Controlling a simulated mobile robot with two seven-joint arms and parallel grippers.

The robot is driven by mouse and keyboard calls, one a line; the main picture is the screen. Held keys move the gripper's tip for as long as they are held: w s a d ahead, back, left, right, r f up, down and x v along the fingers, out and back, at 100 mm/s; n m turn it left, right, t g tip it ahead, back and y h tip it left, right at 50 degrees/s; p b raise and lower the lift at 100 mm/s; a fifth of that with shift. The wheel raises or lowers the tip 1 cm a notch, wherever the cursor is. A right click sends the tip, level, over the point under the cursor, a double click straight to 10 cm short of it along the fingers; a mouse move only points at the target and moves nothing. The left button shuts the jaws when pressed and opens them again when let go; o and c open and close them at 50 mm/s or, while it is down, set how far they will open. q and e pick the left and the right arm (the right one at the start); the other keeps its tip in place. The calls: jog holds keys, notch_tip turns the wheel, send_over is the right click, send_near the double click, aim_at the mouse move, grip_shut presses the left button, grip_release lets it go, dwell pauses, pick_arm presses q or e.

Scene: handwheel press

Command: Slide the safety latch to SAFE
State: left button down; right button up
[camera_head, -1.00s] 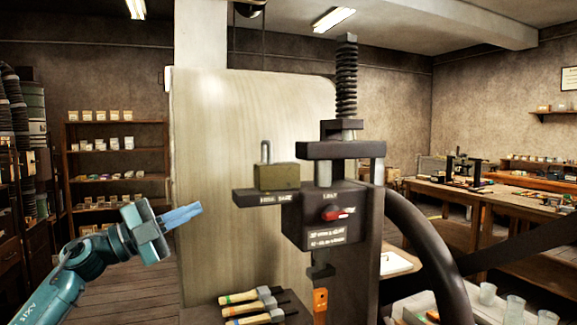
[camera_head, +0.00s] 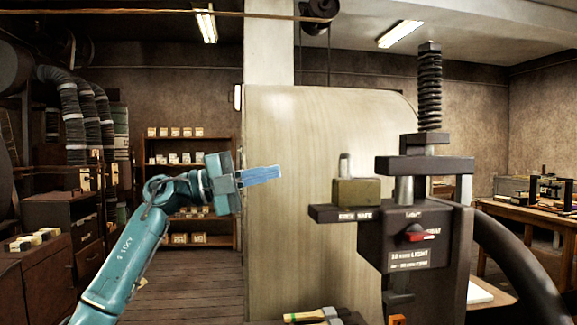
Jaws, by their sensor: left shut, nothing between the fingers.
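The safety latch appears to be the brass, padlock-like block (camera_head: 357,192) with a short upright metal post. It sits on a dark horizontal bar (camera_head: 325,213) at the left of the press head (camera_head: 430,235). Small white lettering, hard to read, is on the bar's front below the block. My left gripper (camera_head: 280,173) is shut and empty, its blue fingers pointing right. In the picture it is left of the block and slightly higher, with a clear gap between them. My right gripper is not in view.
A red-marked knob (camera_head: 416,234) is on the press front, and a dark handwheel (camera_head: 518,268) is at its right. A large pale panel (camera_head: 300,150) stands behind the block. Wooden-handled tools (camera_head: 305,317) lie below. The space between my left gripper and the block looks free.

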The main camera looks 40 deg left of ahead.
aim_at(343, 157)
pick_arm(q)
jog(key=p+x, duration=0.2)
jog(key=x, duration=0.3)
jog(key=p+x, duration=0.2)
jog(key=x, duration=0.4)
jog(key=shift+w+d+r+p, duration=0.15)
jog(key=shift+r+p, duration=0.1)
jog(key=shift+p, duration=0.15)
jog(key=shift+w+d, duration=0.35)
jog(key=shift+w, duration=0.05)
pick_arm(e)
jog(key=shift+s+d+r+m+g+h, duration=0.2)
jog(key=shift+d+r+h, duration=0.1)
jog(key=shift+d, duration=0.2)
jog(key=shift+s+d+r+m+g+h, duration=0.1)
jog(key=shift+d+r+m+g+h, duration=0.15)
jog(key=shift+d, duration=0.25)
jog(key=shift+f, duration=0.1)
